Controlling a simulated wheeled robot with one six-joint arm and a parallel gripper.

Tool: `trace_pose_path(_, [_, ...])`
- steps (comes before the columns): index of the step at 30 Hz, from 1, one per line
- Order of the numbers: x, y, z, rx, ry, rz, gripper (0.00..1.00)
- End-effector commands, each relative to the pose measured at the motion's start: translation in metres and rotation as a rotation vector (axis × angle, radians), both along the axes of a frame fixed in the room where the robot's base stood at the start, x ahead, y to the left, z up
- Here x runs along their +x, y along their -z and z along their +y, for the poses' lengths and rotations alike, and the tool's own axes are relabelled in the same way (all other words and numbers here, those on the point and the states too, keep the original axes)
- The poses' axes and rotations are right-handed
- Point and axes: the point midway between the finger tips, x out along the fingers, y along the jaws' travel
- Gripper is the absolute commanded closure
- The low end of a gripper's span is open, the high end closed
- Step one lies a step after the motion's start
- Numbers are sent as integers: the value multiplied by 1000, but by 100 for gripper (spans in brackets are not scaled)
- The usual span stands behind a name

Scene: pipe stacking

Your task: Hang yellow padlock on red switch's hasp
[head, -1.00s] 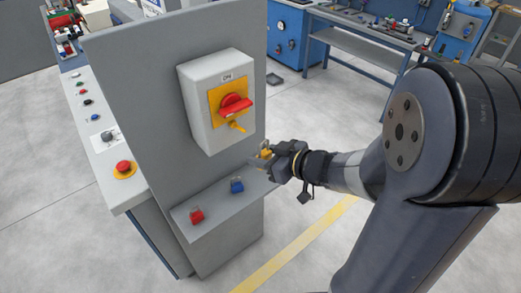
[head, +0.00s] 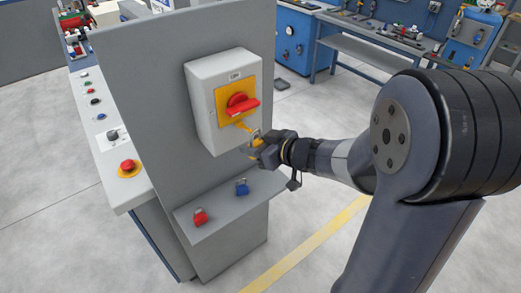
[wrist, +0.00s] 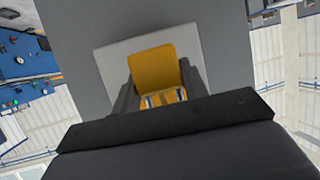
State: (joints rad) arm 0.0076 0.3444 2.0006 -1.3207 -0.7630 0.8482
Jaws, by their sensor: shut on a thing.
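My gripper (head: 259,149) is shut on the yellow padlock (wrist: 154,68), which fills the space between its fingers in the wrist view. In the head view the padlock (head: 258,143) is small and partly covered by the fingers, with its shackle pointing up. The red switch (head: 240,105) sits on a yellow plate on a grey box marked ON. Its yellow hasp (head: 243,126) sticks out below the red handle. The padlock is just below and right of the hasp. I cannot tell whether they touch.
A red padlock (head: 200,217) and a blue padlock (head: 242,188) stand on the grey shelf (head: 222,208) below the box. A control desk (head: 122,192) with buttons lies left of the upright panel (head: 150,110).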

Motion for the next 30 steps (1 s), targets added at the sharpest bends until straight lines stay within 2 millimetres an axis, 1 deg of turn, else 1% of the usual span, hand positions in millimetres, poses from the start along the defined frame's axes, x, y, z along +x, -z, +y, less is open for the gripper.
trace_pose_path(18, [35, 5, 24, 0, -1, 0, 83])
trace_pose_path(30, [42, 10, 29, 1, -1, 0, 83])
